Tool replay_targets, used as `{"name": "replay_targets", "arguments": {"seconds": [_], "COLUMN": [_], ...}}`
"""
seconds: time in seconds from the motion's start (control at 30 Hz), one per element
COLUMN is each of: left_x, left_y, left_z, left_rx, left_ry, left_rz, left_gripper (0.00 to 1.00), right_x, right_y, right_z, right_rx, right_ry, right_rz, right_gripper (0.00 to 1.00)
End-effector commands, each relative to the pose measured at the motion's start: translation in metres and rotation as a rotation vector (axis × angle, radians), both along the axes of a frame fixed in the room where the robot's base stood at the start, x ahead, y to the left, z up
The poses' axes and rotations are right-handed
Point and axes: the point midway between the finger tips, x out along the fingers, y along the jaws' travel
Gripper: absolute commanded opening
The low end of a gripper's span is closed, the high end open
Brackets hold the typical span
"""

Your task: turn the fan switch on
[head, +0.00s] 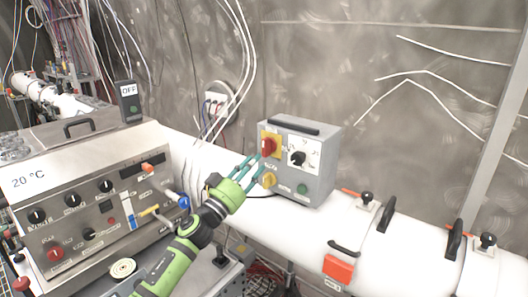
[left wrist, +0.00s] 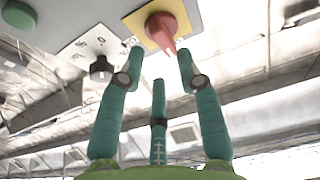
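A grey control box (head: 310,175) stands on the white pipe. Its front has a red rotary switch (head: 268,147) on a yellow plate, a black knob (head: 298,158) on a white dial, a yellow knob (head: 268,180) and a green button (head: 302,189). I see no label that names the fan. My left gripper (head: 257,165) is in front of the box, its teal fingers apart and pointing at the red switch. In the left wrist view, the red switch (left wrist: 166,30) lies just beyond the spread fingertips (left wrist: 160,55), with nothing between them. My right gripper is out of view.
A heater-like bench unit (head: 90,205) marked 20 °C with several knobs stands at left, with a small box (head: 129,102) reading OFF on top. The white pipe (head: 400,235) with black handles runs right. White cables hang behind the grey box.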

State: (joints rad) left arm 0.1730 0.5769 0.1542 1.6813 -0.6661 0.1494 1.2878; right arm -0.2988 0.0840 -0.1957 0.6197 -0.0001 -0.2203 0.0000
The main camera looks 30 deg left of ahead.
Motion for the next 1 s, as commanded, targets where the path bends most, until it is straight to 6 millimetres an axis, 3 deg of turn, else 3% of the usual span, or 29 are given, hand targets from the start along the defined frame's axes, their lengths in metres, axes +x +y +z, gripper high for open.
{"name": "replay_targets", "arguments": {"seconds": [0.33, 0.77, 0.83, 0.87, 1.0], "left_x": [0.044, 0.052, 0.052, 0.052, 0.052], "left_y": [-0.003, -0.004, -0.004, -0.004, -0.004], "left_z": [0.018, 0.021, 0.021, 0.021, 0.02], "left_rx": [-0.001, -0.001, -0.001, -0.001, -0.001], "left_ry": [0.0, 0.002, 0.002, 0.002, 0.002], "left_rz": [0.002, 0.002, 0.002, 0.002, 0.002], "left_gripper": [0.35, 0.35, 0.07, 0.0, 0.0], "right_x": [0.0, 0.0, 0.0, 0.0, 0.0], "right_y": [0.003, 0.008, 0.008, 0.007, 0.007], "right_z": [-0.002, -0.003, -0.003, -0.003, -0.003], "right_rx": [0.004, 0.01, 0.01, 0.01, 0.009], "right_ry": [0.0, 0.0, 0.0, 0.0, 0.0], "right_rz": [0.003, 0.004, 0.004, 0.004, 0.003], "right_gripper": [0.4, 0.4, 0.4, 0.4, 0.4]}}
